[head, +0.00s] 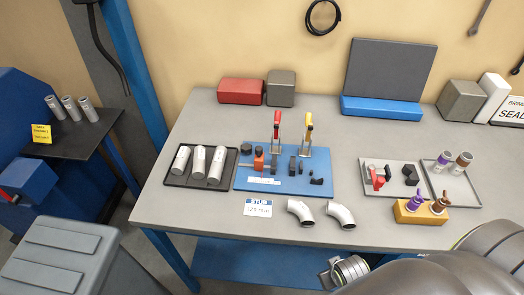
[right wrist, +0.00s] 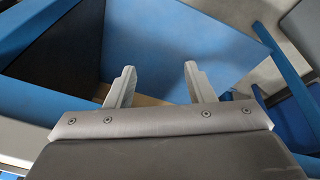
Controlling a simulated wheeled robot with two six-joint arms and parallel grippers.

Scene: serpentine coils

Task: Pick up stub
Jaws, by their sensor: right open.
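Several short silver tubes that look like stubs are in view. Three tubes (head: 198,163) lie side by side in a black tray (head: 172,183) at the left of the workbench. Three more tubes (head: 71,107) stand on a dark side shelf (head: 75,137) at the far left. A card (head: 257,206) reading "STUB 120 mm" lies at the bench's front. My right gripper (right wrist: 159,83) is open and empty in the right wrist view, with blue panels beyond it and no tube near. My right arm crosses the lower right of the head view. My left gripper is not in view.
A blue fixture board (head: 320,184) with red- and yellow-handled clamps stands beside the black tray. Two bent pipes (head: 341,214) lie at the front edge. A grey bin (head: 65,255) stands lower left.

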